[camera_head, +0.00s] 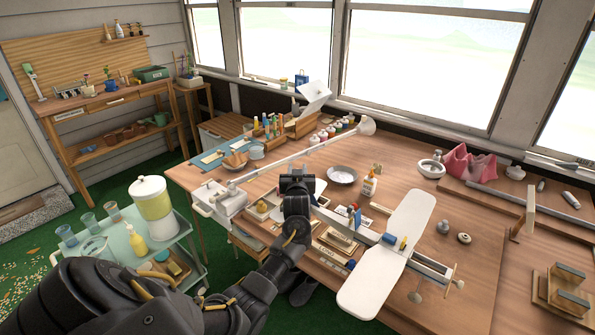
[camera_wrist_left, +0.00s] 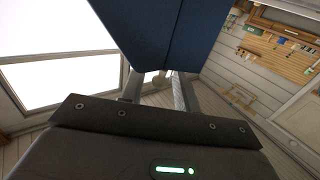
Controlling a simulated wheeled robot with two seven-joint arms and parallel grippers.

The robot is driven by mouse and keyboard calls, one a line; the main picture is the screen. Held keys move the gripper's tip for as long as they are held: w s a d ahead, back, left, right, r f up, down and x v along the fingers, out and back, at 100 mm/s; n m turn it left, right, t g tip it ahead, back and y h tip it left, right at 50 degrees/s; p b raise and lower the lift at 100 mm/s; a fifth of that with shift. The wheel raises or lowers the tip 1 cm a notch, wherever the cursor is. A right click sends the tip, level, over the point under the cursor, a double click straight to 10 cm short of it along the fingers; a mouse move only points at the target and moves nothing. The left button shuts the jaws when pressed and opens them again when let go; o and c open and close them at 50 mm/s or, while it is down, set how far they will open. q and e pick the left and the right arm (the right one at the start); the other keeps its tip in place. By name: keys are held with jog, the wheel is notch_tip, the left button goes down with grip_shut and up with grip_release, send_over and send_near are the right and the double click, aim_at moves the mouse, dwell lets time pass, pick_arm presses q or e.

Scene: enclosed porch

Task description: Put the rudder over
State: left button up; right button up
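A model plane with a white wing (camera_head: 385,262) lies on the wooden table. Its narrow body runs up and left from the wing toward my left gripper (camera_head: 297,180), which hides that end of it. I cannot pick out the rudder in the head view. In the left wrist view a dark blue panel (camera_wrist_left: 150,30), with a seam down it, fills the top middle and covers the fingertips. The grey fingers of my left gripper (camera_wrist_left: 157,88) stand apart below it, with a gap between. I cannot tell whether they touch the panel. My right gripper is not in view.
A glue bottle (camera_head: 370,184) and a metal bowl (camera_head: 342,175) stand behind the plane. A pink object (camera_head: 469,164) is at the back right. A cart with a drink dispenser (camera_head: 153,208) stands left of the table.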

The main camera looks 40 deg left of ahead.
pick_arm(q)
jog(key=b+v, duration=0.1)
jog(key=v, duration=0.9)
jog(key=shift+s+d+b, duration=0.25)
jog(key=shift+s+b, duration=0.05)
jog(key=shift+b, duration=0.05)
